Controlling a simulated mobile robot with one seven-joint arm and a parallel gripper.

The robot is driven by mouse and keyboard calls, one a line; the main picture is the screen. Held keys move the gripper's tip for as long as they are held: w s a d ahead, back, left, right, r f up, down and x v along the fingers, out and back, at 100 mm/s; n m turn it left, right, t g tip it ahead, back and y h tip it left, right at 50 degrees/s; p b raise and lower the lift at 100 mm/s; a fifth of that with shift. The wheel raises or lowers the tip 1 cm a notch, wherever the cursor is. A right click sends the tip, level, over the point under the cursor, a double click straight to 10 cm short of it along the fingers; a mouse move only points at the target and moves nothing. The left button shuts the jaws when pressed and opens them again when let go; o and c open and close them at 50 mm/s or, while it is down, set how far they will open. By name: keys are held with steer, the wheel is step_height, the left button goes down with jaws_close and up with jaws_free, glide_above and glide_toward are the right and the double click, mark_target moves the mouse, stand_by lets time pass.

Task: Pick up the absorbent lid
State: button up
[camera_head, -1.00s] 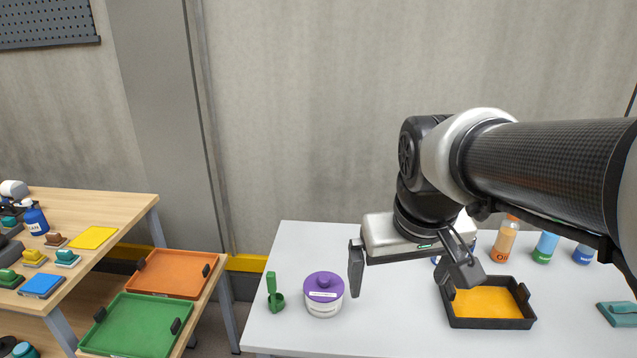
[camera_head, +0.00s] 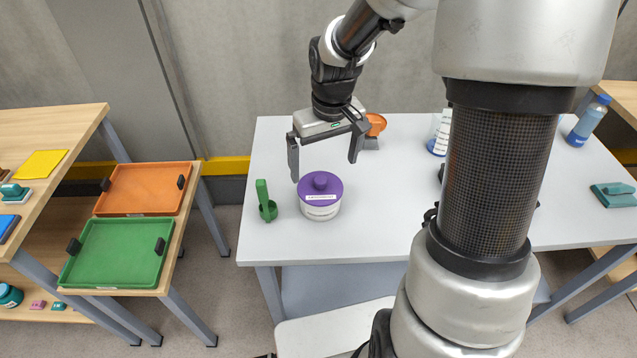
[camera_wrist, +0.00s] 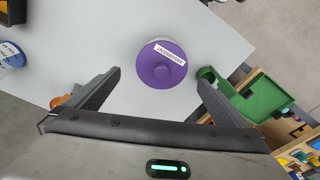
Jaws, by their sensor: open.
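The absorbent lid (camera_head: 320,186) is purple with a round knob and a white label. It sits on a white tub (camera_head: 320,211) on the grey table. In the wrist view the lid (camera_wrist: 161,64) lies ahead of and between my fingers. My gripper (camera_head: 325,170) is open and empty, above the table and a little behind the tub, with its fingers pointing down. The fingers are apart from the lid. In the wrist view my gripper (camera_wrist: 160,80) shows both fingers spread wide.
A green scoop (camera_head: 267,207) stands on the table just left of the tub. An orange-topped item (camera_head: 374,128) is behind my right finger. Orange (camera_head: 145,188) and green (camera_head: 113,252) trays lie on a shelf at left. My arm hides part of the table's right side.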

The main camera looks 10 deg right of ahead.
mark_target(320, 179)
steer(key=shift+w+a+f, duration=0.1)
steer(key=shift+w+f, duration=0.1)
steer(key=shift+f, duration=0.95)
steer(key=shift+w+a+f, duration=0.15)
steer(key=shift+w+f, duration=0.1)
steer(key=shift+f, duration=0.95)
steer(key=shift+w+a+f, duration=0.1)
steer(key=shift+w+f, duration=0.1)
steer(key=shift+f, duration=0.95)
steer(key=shift+c, duration=0.4)
steer(key=c, duration=0.8)
